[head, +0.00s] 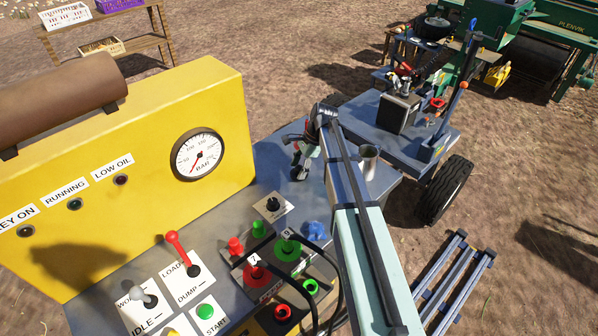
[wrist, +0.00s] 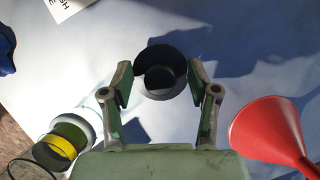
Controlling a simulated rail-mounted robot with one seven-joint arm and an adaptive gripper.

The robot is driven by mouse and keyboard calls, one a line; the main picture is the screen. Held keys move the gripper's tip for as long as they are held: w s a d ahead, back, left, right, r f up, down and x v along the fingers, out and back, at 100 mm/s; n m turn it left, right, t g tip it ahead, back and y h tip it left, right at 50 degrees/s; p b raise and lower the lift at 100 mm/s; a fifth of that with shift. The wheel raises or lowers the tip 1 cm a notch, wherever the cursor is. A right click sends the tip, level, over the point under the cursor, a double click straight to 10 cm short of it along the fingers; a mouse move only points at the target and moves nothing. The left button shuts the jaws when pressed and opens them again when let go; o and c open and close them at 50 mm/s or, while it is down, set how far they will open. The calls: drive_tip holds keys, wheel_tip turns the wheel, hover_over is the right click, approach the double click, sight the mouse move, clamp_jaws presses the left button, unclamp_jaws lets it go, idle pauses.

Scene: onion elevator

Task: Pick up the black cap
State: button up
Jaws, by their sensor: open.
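The black cap (wrist: 147,56) is a round, dark, hollow piece on the blue-grey surface in the wrist view. Its open side faces the camera. My gripper (wrist: 160,70) is open, with one finger on each side of the cap. Gaps show between the fingers and the cap's sides, and I cannot tell how high the fingertips are above the surface. In the head view my gripper (head: 303,154) is low over the deck behind the control panel. I cannot make out the cap there for sure.
In the wrist view a red funnel (wrist: 270,130) lies close on the right. A round container with a yellow band (wrist: 60,146) is at lower left. A blue object (wrist: 5,50) is at the left edge. In the head view a metal cup (head: 369,162) stands right of my gripper.

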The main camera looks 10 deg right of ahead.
drive_tip(key=shift+f, duration=0.1)
drive_tip(key=shift+c, duration=0.4)
clamp_jaws()
drive_tip(key=shift+r, duration=0.2)
